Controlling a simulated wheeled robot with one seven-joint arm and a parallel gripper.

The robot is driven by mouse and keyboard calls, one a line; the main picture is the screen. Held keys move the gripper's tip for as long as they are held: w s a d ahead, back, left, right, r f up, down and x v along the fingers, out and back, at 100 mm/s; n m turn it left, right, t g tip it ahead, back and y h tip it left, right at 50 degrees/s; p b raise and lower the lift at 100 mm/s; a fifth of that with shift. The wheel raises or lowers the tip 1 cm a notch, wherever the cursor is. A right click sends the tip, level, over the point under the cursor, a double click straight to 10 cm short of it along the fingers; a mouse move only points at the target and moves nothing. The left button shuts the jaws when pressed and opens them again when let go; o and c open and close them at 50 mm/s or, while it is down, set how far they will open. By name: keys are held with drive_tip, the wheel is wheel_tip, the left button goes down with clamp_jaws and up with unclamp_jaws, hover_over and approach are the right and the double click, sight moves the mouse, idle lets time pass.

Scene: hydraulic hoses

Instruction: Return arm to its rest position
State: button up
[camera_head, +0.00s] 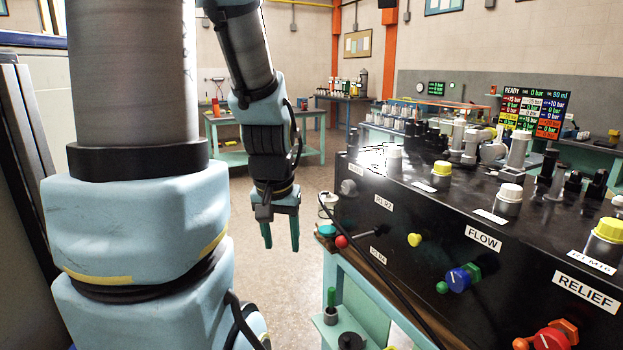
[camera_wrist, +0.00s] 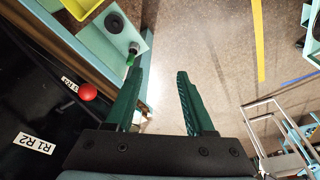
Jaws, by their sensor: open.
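My gripper (camera_head: 281,234) hangs pointing down in the head view, left of the black hydraulic bench. In the wrist view my gripper (camera_wrist: 160,90) shows its two green fingers spread apart with nothing between them. The floor lies below the gap between them. My blue and grey arm stands bent in the head view, its near links covering much of the left side.
The black panel (camera_head: 400,215) carries FLOW and RELIEF labels, a red knob (camera_head: 341,241) and a blue valve knob (camera_head: 458,279). A teal shelf (camera_head: 335,328) stands under it. A teal table (camera_head: 235,157) is at the back. Open floor (camera_head: 215,210) lies left of the panel.

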drive_tip(key=s+f+g+b, duration=0.1)
drive_tip(key=s+f+b, duration=0.2)
drive_tip(key=f+b, duration=0.7)
wheel_tip(320, 180, down, 2)
drive_tip(key=shift+a+f+n, duration=0.1)
drive_tip(key=shift+a+n, duration=0.3)
